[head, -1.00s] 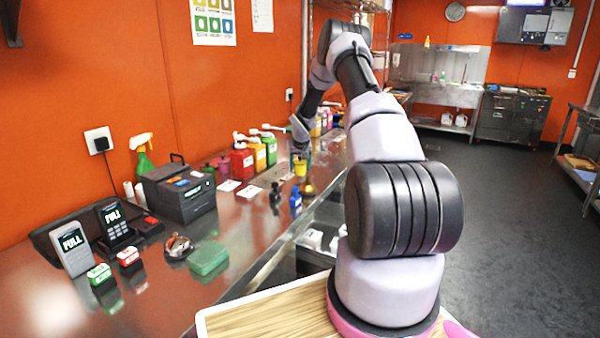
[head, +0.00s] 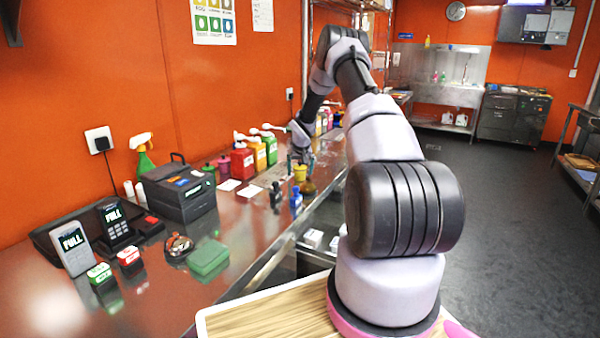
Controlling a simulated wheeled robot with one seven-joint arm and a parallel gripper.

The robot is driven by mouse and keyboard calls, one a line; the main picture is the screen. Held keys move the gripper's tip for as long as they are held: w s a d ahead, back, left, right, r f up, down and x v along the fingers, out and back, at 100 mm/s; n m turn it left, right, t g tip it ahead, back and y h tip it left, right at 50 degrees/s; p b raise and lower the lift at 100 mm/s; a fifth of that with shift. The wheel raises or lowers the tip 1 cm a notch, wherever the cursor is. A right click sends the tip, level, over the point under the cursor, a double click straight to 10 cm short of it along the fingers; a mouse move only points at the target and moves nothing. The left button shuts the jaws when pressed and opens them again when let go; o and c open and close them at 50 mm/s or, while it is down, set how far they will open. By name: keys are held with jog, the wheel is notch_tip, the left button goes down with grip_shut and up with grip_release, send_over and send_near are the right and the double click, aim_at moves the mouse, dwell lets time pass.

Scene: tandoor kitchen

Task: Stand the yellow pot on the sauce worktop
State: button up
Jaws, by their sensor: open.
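The yellow pot (head: 300,173) is small and upright on the steel worktop (head: 245,212), towards its far end. My gripper (head: 301,161) is at the pot, reaching down from above. Its fingers are small and partly blurred at this distance. They look open, around or just above the pot's top. I cannot tell whether they touch it.
Red (head: 242,163), yellow (head: 258,155) and green bottles stand along the wall behind. A blue bottle (head: 296,202) and a dark bottle (head: 275,195) stand in front of the pot. A brassy round item (head: 308,187) is close beside it.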

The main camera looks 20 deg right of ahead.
jog(key=s+a+r, duration=0.4)
jog(key=s+r, duration=0.3)
jog(key=r, duration=0.5)
jog(key=s+a+r+t, duration=0.1)
jog(key=s+a+r, duration=0.3)
jog(key=s+r, duration=0.6)
jog(key=s+a+r, duration=0.4)
jog(key=s+r, duration=0.1)
jog(key=r, duration=0.9)
jog(key=s+a+r+y, duration=0.1)
jog(key=s+a, duration=0.2)
jog(key=s, duration=0.6)
jog(key=s+a+r+t+y, duration=0.1)
jog(key=s+a+r, duration=0.1)
jog(key=s, duration=0.7)
jog(key=s+a+r+y, duration=0.1)
jog(key=s+a+r, duration=0.1)
jog(key=s+a, duration=0.3)
jog(key=s, duration=0.4)
jog(key=shift+m+t, duration=0.3)
jog(key=shift+d, duration=0.1)
